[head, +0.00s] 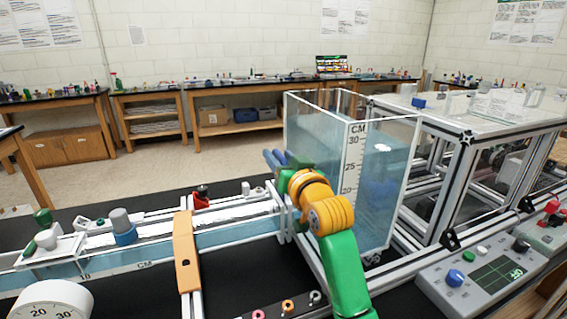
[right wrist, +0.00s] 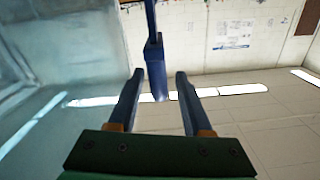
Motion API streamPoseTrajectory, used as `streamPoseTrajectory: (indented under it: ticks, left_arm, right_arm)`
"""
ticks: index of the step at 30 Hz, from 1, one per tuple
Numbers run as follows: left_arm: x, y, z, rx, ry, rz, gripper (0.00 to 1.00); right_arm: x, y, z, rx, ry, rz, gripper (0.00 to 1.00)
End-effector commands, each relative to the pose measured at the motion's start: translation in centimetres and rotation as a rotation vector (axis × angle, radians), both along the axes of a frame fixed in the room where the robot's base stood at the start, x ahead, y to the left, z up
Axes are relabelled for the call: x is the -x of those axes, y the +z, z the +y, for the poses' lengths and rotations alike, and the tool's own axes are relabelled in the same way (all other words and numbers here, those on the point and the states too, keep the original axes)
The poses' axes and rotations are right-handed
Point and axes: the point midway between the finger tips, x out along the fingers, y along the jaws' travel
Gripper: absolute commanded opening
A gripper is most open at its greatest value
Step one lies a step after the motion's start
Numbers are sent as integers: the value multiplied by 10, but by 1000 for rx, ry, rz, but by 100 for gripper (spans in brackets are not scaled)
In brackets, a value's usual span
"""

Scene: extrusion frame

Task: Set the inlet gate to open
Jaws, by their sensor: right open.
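My right gripper (head: 277,158) reaches over the left wall of the clear water tank (head: 345,180), where the channel (head: 235,232) meets it. Its blue fingers are spread open in the right wrist view (right wrist: 155,88). A blue upright piece (right wrist: 156,75), with a thin stem and a wider block, stands in line with the gap between the fingers. It looks like the inlet gate's handle; I cannot tell whether it is between the tips or just beyond. White upright plates (head: 286,218) stand at the channel's tank end, partly hidden by my arm. My left gripper is not in view.
An orange bracket (head: 185,252) spans the channel. A grey-and-blue cylinder (head: 122,227) stands on the channel left of it. A grey control box (head: 485,272) with a screen and knobs sits at the right. Metal framing surrounds the tank.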

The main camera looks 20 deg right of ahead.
Motion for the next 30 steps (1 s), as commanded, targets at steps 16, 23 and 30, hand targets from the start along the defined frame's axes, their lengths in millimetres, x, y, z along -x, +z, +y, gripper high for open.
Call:
streamPoseTrajectory:
  ticks: [16, 23, 30]
  left_arm:
    - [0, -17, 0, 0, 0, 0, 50]
    - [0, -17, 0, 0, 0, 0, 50]
    - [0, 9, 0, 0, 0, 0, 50]
  right_arm:
    - [59, -1, -2, 1, 0, 1, 50]
    - [58, -1, -2, 1, 0, 1, 50]
    - [58, 26, -2, 0, 0, 0, 50]
